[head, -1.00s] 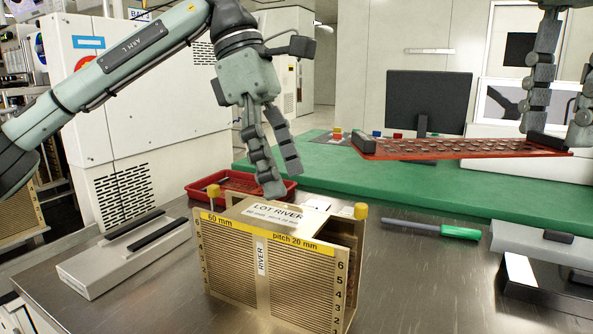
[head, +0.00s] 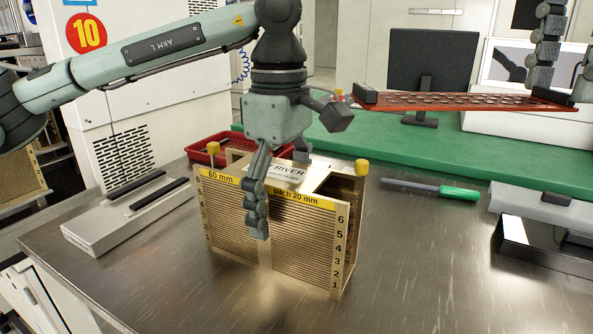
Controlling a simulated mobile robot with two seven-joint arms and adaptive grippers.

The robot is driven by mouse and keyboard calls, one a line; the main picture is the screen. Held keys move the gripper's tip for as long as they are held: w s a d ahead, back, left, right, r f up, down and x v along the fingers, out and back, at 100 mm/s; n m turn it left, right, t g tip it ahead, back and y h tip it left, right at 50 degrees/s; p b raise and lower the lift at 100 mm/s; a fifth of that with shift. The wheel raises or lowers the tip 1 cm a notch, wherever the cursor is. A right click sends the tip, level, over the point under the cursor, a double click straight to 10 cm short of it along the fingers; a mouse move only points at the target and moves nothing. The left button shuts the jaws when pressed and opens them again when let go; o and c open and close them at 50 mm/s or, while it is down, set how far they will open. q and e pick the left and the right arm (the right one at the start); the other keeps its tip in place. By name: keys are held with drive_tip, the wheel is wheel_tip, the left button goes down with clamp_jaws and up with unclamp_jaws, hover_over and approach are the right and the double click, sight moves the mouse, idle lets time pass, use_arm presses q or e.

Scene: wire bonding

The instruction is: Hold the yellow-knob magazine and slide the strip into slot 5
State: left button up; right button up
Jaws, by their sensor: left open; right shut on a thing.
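The brass magazine (head: 225,222) with yellow knobs (head: 361,167) stands upright on the steel table. Its right edge is numbered 1 at the bottom to 6 at the top; slot 5 (head: 338,234) is second from the top. My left gripper (head: 270,195) is open over the magazine's top, with one finger in front of the ridged front face; the other finger is mostly hidden. I cannot tell whether it touches. My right gripper (head: 556,92), partly out of view, is shut on the right end of the red perforated strip (head: 450,99), held level above the green mat, apart from the magazine.
A red tray (head: 205,156) lies behind the magazine. A grey block with black rails (head: 110,228) is at left. A green-handled tool (head: 458,194) and a grey fixture (head: 540,208) lie at right. The table's front right is clear.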

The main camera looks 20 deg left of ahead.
use_arm(q)
drive_tip(key=shift+f, duration=0.7)
drive_tip(key=shift+c, duration=0.6)
drive_tip(key=c, duration=1.7)
drive_tip(key=shift+c, duration=0.2)
use_arm(e)
drive_tip(key=s+d+f+m, duration=0.3)
drive_tip(key=f, duration=0.4)
drive_tip(key=s+d+f+m, duration=0.3)
drive_tip(key=d+f, duration=0.1)
drive_tip(key=f, duration=0.4)
drive_tip(key=shift+s+d+f, duration=0.2)
drive_tip(key=shift+s+f, duration=0.05)
